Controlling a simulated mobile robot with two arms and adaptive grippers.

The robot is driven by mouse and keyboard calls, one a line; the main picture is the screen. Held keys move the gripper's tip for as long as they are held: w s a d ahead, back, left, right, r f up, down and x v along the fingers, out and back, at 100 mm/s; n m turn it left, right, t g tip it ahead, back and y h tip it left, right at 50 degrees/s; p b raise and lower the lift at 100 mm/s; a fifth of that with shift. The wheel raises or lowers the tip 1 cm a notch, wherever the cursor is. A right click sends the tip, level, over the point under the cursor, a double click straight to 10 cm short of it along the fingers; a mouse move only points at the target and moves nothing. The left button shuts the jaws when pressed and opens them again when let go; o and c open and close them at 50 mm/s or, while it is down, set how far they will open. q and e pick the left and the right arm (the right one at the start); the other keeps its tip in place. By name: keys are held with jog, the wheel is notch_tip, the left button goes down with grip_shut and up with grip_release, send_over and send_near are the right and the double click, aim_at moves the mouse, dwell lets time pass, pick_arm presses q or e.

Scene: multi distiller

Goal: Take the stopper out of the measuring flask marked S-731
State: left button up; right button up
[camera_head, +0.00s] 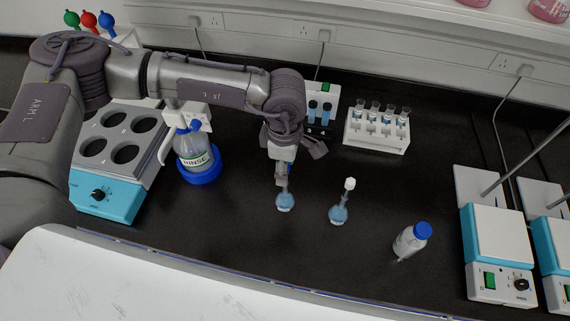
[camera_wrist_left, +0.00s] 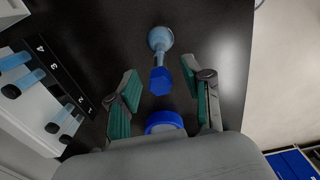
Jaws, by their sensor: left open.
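A small flask with blue liquid (camera_head: 285,202) stands upright on the black bench, directly below my left gripper (camera_head: 284,172). Its blue faceted stopper (camera_wrist_left: 160,81) is in its neck and shows in the left wrist view, with the flask body (camera_wrist_left: 160,40) beyond it. My left gripper is open, its two green-padded fingers (camera_wrist_left: 163,100) on either side with a gap; the stopper lies just beyond the fingertips' middle. A second flask with blue liquid and a white stopper (camera_head: 339,213) stands to the right. The marking S-731 is not readable on either flask. My right gripper is not in view.
A rinse bottle (camera_head: 194,150) in a blue holder stands left. A blue-capped bottle (camera_head: 411,240) stands front right, near hotplates (camera_head: 497,235). A blue round thing (camera_wrist_left: 165,123) is partly hidden by my gripper.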

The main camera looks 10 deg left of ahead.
pick_arm(q)
jog(key=c, duration=0.8)
jog(key=shift+r, duration=0.2)
jog(key=shift+r+b, duration=0.6)
jog(key=shift+b, duration=0.05)
jog(key=r+b, duration=0.1)
jog(key=r, duration=0.1)
jog(key=shift+s+d+r+b, duration=0.2)
jog(key=shift+d+r+b, duration=0.1)
jog(key=shift+d+b, duration=0.05)
jog(key=s+d+r+b, duration=0.4)
jog(key=s+d+r, duration=0.2)
jog(key=s+d, duration=0.1)
jog(key=shift+d+r, duration=0.4)
jog(key=shift+d, duration=0.3)
